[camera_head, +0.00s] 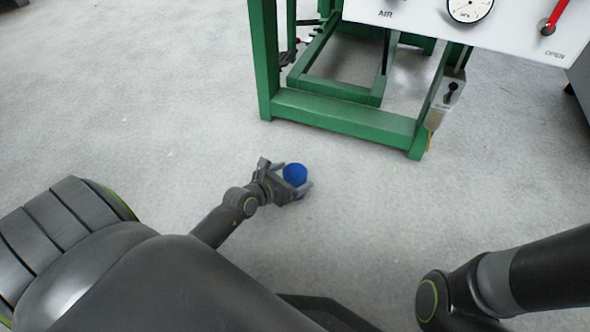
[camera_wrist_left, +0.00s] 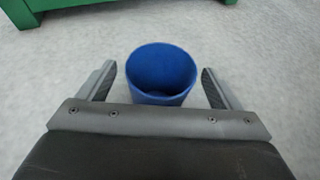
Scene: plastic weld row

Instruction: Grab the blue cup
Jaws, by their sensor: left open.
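A blue cup (camera_head: 295,174) stands on the pale grey floor, just ahead of my left gripper (camera_head: 289,176) in the head view. In the left wrist view the cup (camera_wrist_left: 160,72) is upright with its open mouth towards the camera, and it looks empty. My left gripper (camera_wrist_left: 158,84) is open, with one finger to each side of the cup. Gaps show between the fingers and the cup's wall. The cup's lower part is hidden behind the gripper's front edge. My right arm shows at the lower right of the head view, but its gripper is out of view.
A green metal frame (camera_head: 340,113) stands on the floor beyond the cup. It bears a white panel (camera_head: 420,12) with a gauge (camera_head: 470,8) and a red lever (camera_head: 555,17). A dark object (camera_head: 580,85) is at the right edge. The floor around the cup is clear.

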